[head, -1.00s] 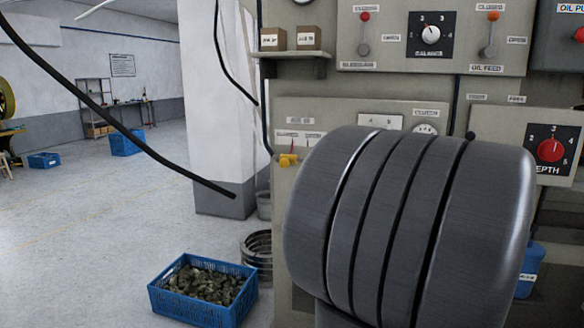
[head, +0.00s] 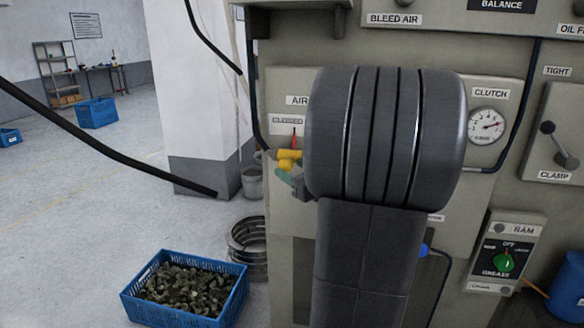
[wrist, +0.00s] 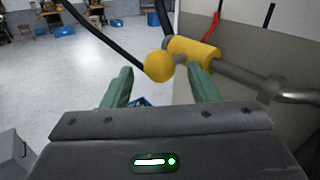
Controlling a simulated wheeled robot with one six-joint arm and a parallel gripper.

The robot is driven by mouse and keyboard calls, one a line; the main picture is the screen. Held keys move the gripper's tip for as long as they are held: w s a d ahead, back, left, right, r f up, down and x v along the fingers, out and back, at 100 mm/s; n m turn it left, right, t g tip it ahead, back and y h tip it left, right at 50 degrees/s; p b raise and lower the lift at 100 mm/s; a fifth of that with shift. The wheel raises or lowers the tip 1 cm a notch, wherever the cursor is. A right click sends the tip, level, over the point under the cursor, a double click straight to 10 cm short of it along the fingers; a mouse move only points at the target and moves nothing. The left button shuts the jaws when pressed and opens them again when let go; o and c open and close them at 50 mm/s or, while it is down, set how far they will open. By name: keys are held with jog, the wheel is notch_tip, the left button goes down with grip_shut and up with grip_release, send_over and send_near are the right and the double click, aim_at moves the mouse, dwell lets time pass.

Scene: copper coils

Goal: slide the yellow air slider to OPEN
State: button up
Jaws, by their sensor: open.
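The yellow air slider (head: 289,156) sits under the CLOSED label (head: 289,122) at the left edge of the panel, below the AIR sign. In the wrist view its yellow sleeve (wrist: 194,50) is on a grey pipe (wrist: 240,77), and its round yellow knob (wrist: 158,66) points toward me. My gripper (wrist: 159,70) is open, with the knob appearing between its green fingertips; I cannot tell whether they touch it. In the head view a green finger (head: 288,178) shows just below the slider. My arm hides the right part of the pipe and any OPEN label.
A red pointer (head: 294,139) stands above the slider. Black hoses (head: 252,110) hang nearby, one crossing the left side. A blue crate of scrap (head: 186,290) and stacked rings (head: 248,245) stand on the floor below left. The floor farther left is mostly clear.

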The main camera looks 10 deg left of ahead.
jog(key=shift+w+a, duration=0.25)
jog(key=shift+a, duration=0.1)
grip_shut()
jog(key=d, duration=0.6)
jog(key=shift+s+d, duration=0.15)
jog(key=shift+d, duration=0.05)
grip_release()
jog(key=shift+d, duration=0.15)
jog(key=b+v, duration=0.1)
jog(key=v, duration=1.3)
